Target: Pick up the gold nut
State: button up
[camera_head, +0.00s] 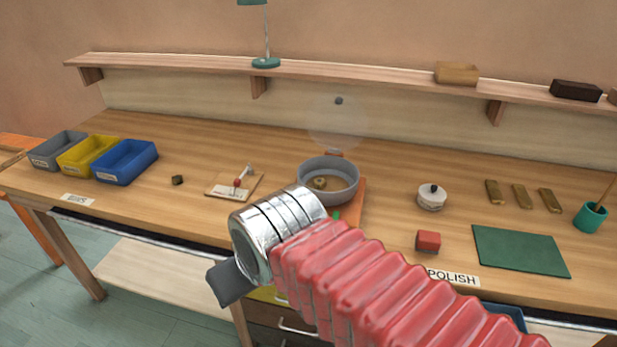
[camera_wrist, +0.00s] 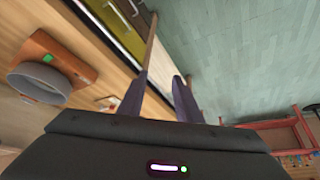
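A gold nut-like piece (camera_head: 320,183) lies inside the round grey bowl (camera_head: 328,200), left of its middle. The bowl stands on an orange base with a green light. It also shows tilted in the wrist view (camera_wrist: 38,84), where the piece inside cannot be made out. My gripper (camera_wrist: 160,78) has its two fingers apart, with nothing between them. It is over the table's front edge, with the bowl off to the left in the wrist view. In the head view my silver wrist mostly hides it, and it is in front of and left of the bowl.
A small dark nut-like block (camera_head: 177,180) and a board with a red-tipped lever (camera_head: 236,184) lie left. Grey, yellow and blue bins (camera_head: 126,161) stand farther left. Right are a white lidded pot (camera_head: 432,197), red block (camera_head: 428,241), gold bars (camera_head: 522,197) and green mat (camera_head: 521,251).

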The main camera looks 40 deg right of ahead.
jog(key=shift+w, duration=0.45)
jog(key=o, duration=0.3)
jog(key=shift+w+d+r, duration=0.15)
jog(key=shift+d, duration=0.05)
jog(key=shift+o, duration=0.9)
jog(key=w+d+r+m, duration=0.1)
jog(key=w+d+r, duration=0.2)
jog(key=w+d, duration=0.2)
jog(key=shift+w+d+h, duration=0.2)
jog(key=shift+w+h, duration=0.1)
jog(key=shift+w, duration=0.5)
jog(key=w+d+m, duration=0.1)
jog(key=w+d, duration=0.3)
jog(key=d, duration=0.6)
jog(key=w+d+m+g, duration=0.1)
jog(key=w+d, duration=0.3)
jog(key=d, duration=0.5)
jog(key=w+d+f+m+h, duration=0.1)
jog(key=w+d, duration=0.3)
jog(key=d, duration=0.6)
jog(key=shift+w+d+m, duration=0.3)
jog(key=shift+d, duration=0.05)
jog(key=shift+f+g, duration=0.2)
jog(key=shift+g, duration=0.1)
send_over(320, 183)
jog(key=s, duration=0.1)
notch_tip(320, 183, down, 8)
jog(key=shift+a+r, duration=0.15)
